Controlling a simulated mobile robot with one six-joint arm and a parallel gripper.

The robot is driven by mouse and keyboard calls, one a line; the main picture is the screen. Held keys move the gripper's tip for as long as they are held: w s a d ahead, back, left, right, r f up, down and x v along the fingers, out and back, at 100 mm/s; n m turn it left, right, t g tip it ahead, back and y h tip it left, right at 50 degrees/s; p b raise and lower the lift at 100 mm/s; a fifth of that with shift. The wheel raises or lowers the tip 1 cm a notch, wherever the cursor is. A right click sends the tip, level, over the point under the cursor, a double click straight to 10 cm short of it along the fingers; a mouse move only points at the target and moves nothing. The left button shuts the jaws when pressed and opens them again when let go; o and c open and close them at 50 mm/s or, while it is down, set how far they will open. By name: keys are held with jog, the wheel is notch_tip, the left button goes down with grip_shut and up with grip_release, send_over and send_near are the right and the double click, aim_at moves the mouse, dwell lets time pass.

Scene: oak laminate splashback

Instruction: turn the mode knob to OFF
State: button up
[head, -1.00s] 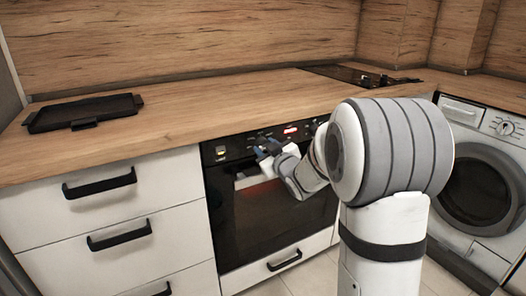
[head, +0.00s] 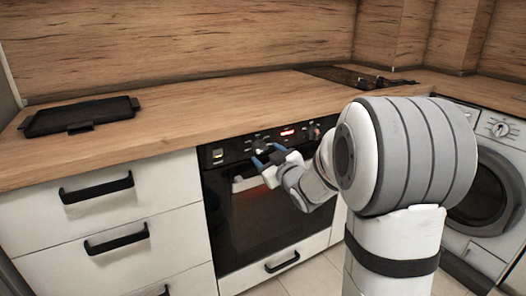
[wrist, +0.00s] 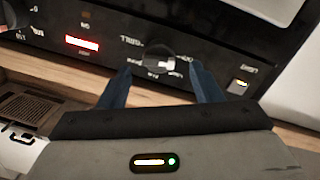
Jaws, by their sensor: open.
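The oven's black control panel (head: 232,150) runs under the worktop edge. A round dark knob (wrist: 159,55) with a pale mark at its rim shows in the wrist view, with printed labels around it that are too blurred to read surely. My gripper (wrist: 161,68) is open, its blue fingers on either side of the knob in the picture, with nothing held. In the head view my gripper (head: 268,155) is just in front of the panel, fingers spread. I cannot tell which label the knob points to.
A red lit display (wrist: 82,43) and a small lit switch (wrist: 241,84) flank the knob on the panel. A black tray (head: 80,116) lies on the worktop; a washing machine (head: 490,185) stands at the right.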

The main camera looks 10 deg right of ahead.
jog(key=shift+v, duration=2.15)
jog(key=shift+p, duration=0.3)
jog(key=s+d+r+m+g+h+p, duration=0.2)
jog(key=s+r+m+g+h+p, duration=0.4)
jog(key=r+p, duration=0.55)
jog(key=s+a+r+g+p, duration=0.1)
jog(key=s+r+g+p, duration=0.1)
jog(key=s+p, duration=0.3)
jog(key=s+a+r+g+y+p, duration=0.1)
jog(key=s+a+r+g+p, duration=0.1)
jog(key=s+p, duration=0.4)
jog(key=s+a+r+m+g+p, duration=0.1)
jog(key=s+r+g+p, duration=0.3)
jog(key=s, duration=0.9)
jog(key=shift+a+r+y+p, duration=0.4)
jog(key=shift+r+p, duration=0.5)
jog(key=shift+p, duration=0.15)
jog(key=shift+d, duration=0.1)
jog(key=shift+c, duration=0.5)
